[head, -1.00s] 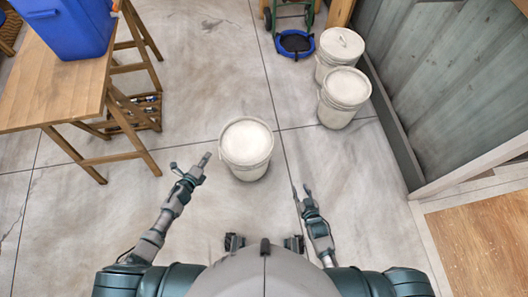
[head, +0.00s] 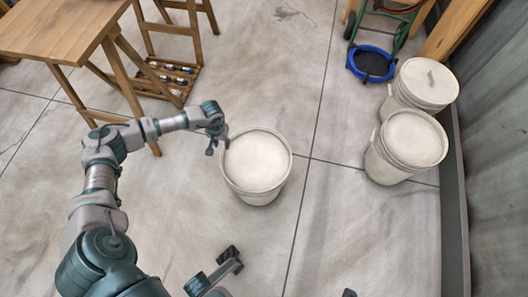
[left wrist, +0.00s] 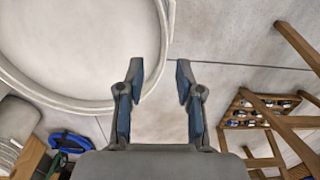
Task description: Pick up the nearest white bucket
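The nearest white bucket (head: 256,162) stands upright on the floor with its white lid on, in the middle of the head view. My left gripper (head: 218,143) is at the bucket's left rim, pointing down. In the left wrist view, my left gripper (left wrist: 160,72) is open, its two fingers apart. The bucket's lid (left wrist: 80,45) fills the upper left there, and its rim runs behind the left finger toward the gap. Floor shows between the fingers. I cannot tell whether a finger touches the rim.
Two more white lidded buckets (head: 408,140) (head: 426,83) stand at the right by the wall. A wooden table (head: 65,25) stands upper left. The floor around the nearest bucket is clear.

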